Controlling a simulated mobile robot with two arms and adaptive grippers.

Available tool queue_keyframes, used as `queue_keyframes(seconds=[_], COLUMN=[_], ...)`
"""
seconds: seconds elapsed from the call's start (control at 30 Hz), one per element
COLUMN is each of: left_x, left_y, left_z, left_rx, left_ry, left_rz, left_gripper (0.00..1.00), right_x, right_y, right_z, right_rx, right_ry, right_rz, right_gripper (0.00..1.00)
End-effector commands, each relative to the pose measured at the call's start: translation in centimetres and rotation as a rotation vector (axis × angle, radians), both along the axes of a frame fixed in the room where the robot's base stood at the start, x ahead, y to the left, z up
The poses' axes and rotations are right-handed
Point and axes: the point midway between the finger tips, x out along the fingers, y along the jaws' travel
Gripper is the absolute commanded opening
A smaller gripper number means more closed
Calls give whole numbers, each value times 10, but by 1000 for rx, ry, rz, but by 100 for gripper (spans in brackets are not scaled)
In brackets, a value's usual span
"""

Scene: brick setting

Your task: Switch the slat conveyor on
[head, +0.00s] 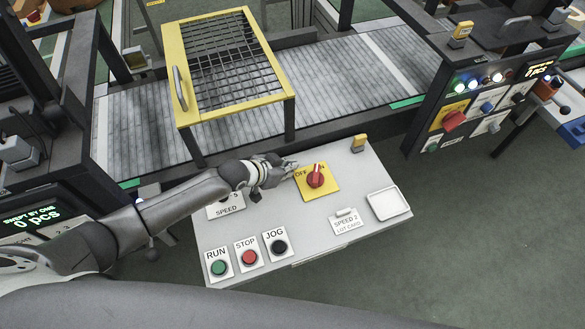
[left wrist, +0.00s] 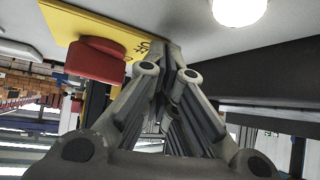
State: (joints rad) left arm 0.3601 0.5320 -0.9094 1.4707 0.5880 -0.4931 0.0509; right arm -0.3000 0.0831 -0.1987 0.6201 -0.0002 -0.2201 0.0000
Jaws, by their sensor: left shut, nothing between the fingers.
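The slat conveyor (head: 350,70) is a belt of grey slats running behind the control panel (head: 290,215). A red rotary switch (head: 316,180) sits on a yellow plate (head: 328,190) marked OFF on its left. Its white mark points up, close to a partly covered label ending in N. My left gripper (head: 291,167) is shut and empty beside the switch, at the OFF side. In the left wrist view the red switch (left wrist: 95,60) is left of the closed fingertips (left wrist: 165,48), which reach the plate's edge near the OFF lettering. Contact with the switch is not clear. My right gripper is not in view.
The panel carries green RUN (head: 218,268), red STOP (head: 249,258) and dark JOG (head: 279,246) buttons, and a SPEED plate (head: 226,208) partly under my arm. A yellow-framed guard (head: 285,85) stands over the belt. A lit control box (head: 470,105) stands at right.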

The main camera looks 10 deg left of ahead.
Motion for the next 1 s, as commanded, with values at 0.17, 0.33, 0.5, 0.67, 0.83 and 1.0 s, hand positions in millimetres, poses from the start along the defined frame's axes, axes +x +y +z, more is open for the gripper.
queue_keyframes(seconds=[0.17,0.33,0.5,0.67,0.83,1.0], left_x=[-5,-12,-18,-22,-23,-23], left_y=[18,38,57,68,71,71], left_z=[13,32,51,62,67,68], left_rx=[2,2,4,2,0,-1], left_ry=[-2,-2,-2,0,0,0], left_rz=[0,0,0,0,0,1], left_gripper=[0,0,0,0,0,0], right_x=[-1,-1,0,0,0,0], right_y=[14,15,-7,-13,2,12], right_z=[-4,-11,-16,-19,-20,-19], right_rx=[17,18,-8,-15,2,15], right_ry=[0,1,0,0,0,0], right_rz=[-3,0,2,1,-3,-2], right_gripper=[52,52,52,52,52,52])
